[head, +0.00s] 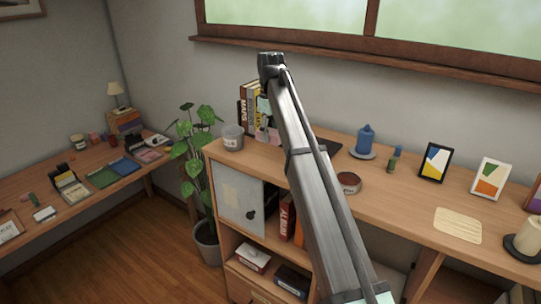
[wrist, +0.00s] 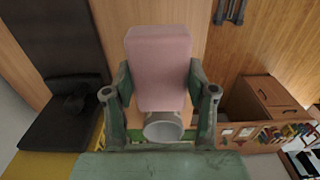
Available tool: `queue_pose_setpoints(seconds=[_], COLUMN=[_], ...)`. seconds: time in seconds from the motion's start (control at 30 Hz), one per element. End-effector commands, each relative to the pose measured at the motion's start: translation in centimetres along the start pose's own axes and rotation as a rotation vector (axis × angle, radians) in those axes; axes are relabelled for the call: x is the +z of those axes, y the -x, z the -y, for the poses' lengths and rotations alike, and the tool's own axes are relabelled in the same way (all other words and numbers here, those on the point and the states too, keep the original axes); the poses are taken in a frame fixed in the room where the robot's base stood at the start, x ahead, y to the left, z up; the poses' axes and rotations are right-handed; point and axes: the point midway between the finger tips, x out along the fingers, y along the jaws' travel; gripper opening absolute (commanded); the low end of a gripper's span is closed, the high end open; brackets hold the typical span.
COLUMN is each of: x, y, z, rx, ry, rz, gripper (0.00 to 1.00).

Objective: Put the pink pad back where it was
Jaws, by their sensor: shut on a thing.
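The pink pad (wrist: 158,62) is between the two fingers of my gripper (wrist: 158,80) in the wrist view, and the gripper is shut on it. The pad's long side runs up and down that picture, with wooden surface behind it. In the head view my arm hides much of the gripper (head: 265,112); a small part of the pink pad (head: 262,138) shows left of the arm, near the books at the back of the wooden cabinet. I cannot tell whether the pad touches the cabinet top.
A grey cup (head: 232,138) stands on the cabinet's left corner; it also shows in the wrist view (wrist: 163,128). Upright books (head: 247,100) stand behind. A blue candle (head: 366,138) and a brown round dish (head: 348,183) are right of my arm. A plant (head: 195,140) stands left.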

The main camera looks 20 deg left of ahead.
Motion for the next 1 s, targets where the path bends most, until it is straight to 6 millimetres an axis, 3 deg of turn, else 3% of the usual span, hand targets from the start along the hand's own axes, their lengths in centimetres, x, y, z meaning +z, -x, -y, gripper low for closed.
queue_pose_setpoints(seconds=[0.13,0.43,0.7,1.0], x=[0.1,0.1,0.1,0.0], y=[-2.2,-4.3,-7.5,-7.8], z=[0.1,0.1,0.0,0.0], rx=[-0.001,0.0,0.0,0.001], ry=[0.0,0.0,0.0,0.0], rz=[0.001,0.0,0.0,-0.001], gripper=[0.24,0.24,0.24,0.24])
